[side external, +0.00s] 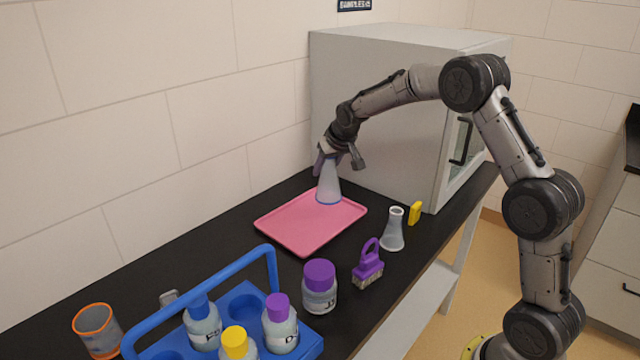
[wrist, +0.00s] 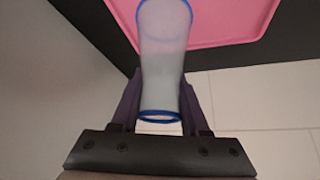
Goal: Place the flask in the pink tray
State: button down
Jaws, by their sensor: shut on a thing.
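A clear, pale flask with blue rims (side external: 329,186) is upright in my gripper (side external: 333,158), over the back part of the pink tray (side external: 300,232). I cannot tell whether its base touches the tray. In the wrist view, the flask (wrist: 162,60) stands between the two dark purple fingers of my gripper (wrist: 160,103), which is shut on it near its blue-rimmed mouth. The pink tray (wrist: 225,20) shows behind the flask's base. The tray looks otherwise empty.
A purple brush (side external: 368,265), a purple-lidded jar (side external: 319,290), a blue bottle carrier (side external: 243,298) and an orange-rimmed cup (side external: 96,330) are in front. A grey cabinet (side external: 385,115) stands behind.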

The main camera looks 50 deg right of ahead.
jog(key=shift+s+a+f+x, duration=0.1)
jog(key=shift+s+x, duration=0.05)
jog(key=shift+x, duration=0.95)
jog(key=shift+s+a+f+x, duration=0.1)
jog(key=shift+x, duration=1)
jog(key=shift+s+a+f+x, duration=0.1)
jog(key=shift+s+x, duration=0.05)
jog(key=shift+x, duration=0.95)
jog(key=shift+f, duration=0.2)
jog(key=shift+c, duration=2)
grip_release()
jog(key=shift+r, duration=0.15)
